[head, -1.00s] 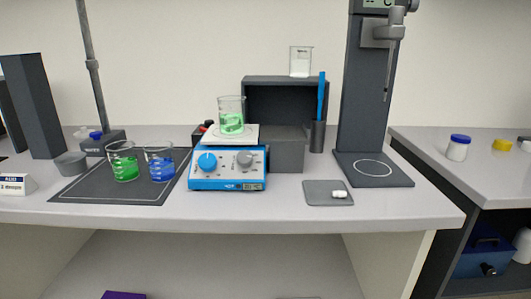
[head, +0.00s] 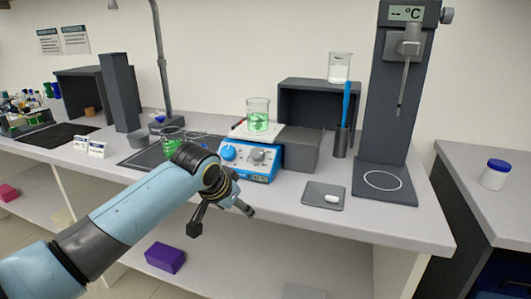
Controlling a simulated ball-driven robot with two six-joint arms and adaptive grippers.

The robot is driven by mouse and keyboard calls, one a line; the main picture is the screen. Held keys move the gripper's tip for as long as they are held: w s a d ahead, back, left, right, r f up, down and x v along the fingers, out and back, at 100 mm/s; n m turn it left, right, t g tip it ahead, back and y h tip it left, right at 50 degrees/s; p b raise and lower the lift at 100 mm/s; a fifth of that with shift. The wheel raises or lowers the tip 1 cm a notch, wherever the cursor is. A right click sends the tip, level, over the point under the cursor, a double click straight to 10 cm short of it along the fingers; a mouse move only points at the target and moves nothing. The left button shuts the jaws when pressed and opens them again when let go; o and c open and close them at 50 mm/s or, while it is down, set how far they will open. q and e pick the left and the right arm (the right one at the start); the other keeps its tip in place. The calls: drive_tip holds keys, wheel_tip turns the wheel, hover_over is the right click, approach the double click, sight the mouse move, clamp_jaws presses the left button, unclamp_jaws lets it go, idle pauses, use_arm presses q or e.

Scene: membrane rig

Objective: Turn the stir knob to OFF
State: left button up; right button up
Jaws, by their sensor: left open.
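The blue stirrer unit (head: 260,177) stands on the bench with a white top plate (head: 264,134). Its front panel has a blue knob (head: 228,152) on the left and a grey knob (head: 258,155) on the right. The labels and pointer settings are too small to read. A beaker of green liquid (head: 258,120) stands on the plate. My left gripper (head: 222,219) is open and empty, in front of the bench and lower in the picture than the panel. It is apart from both knobs. My right gripper is out of view.
Beakers of green (head: 172,141) and blue liquid, the latter partly hidden by my left arm, stand on a dark mat (head: 140,158). A grey pad (head: 323,196) holds a small white piece. A tall stand (head: 385,150) is at the right. The bench front edge lies behind my gripper.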

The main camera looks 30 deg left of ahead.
use_arm(q)
drive_tip(key=t+p, duration=0.1)
drive_tip(key=t, duration=0.1)
approach(256, 153)
drive_tip(key=x, duration=0.9)
drive_tip(key=shift+w+f+b, duration=0.2)
drive_tip(key=shift+b, duration=0.1)
drive_tip(key=c, duration=1.1)
drive_tip(key=shift+c, duration=0.3)
